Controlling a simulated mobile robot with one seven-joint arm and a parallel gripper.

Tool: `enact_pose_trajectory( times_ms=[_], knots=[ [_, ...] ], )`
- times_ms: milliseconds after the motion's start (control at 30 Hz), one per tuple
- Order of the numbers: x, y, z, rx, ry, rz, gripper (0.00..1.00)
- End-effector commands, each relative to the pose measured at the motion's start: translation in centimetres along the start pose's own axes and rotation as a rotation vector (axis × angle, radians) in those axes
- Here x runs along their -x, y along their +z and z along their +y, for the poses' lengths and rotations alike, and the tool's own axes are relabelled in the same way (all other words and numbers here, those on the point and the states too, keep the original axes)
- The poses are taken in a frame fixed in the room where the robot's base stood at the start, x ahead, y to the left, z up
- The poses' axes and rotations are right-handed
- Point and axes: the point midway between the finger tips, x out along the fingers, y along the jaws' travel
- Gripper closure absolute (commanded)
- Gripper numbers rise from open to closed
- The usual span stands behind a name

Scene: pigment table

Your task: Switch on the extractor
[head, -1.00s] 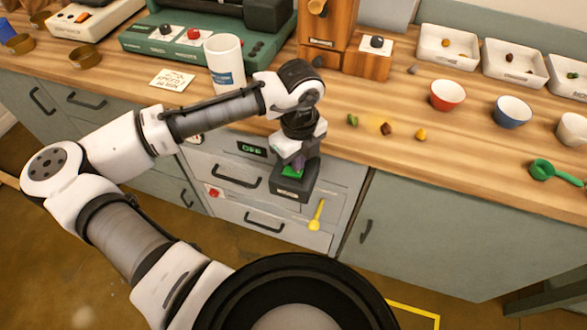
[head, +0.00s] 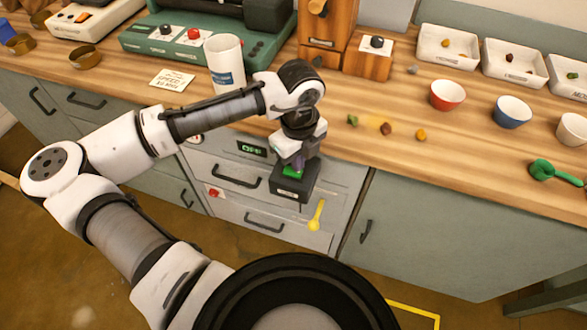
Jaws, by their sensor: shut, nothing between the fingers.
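A dark box with a green button (head: 291,172) on its top stands out from the grey cabinet front below the counter edge. A small display (head: 251,149) on the cabinet front shows green letters that seem to read OFF. A red button (head: 215,192) is lower left of it. My gripper (head: 297,163) points down right over the green button, shut and empty. Its fingertips partly hide the button, and I cannot tell whether they touch it.
A white cup (head: 224,64) stands on the counter behind my forearm. A yellow spoon-shaped thing (head: 317,215) is at the cabinet front, right of the dark box. Drawer handles (head: 236,177) stick out nearby. Bowls, such as a red one (head: 447,95), stand at the right.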

Motion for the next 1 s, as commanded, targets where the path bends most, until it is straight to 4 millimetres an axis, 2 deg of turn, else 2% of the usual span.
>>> enact_pose_trajectory(
  times_ms=[1000],
  knots=[
    [-1.2,0.0,0.0,0.0,0.0,0.001,1.0]
  ],
)
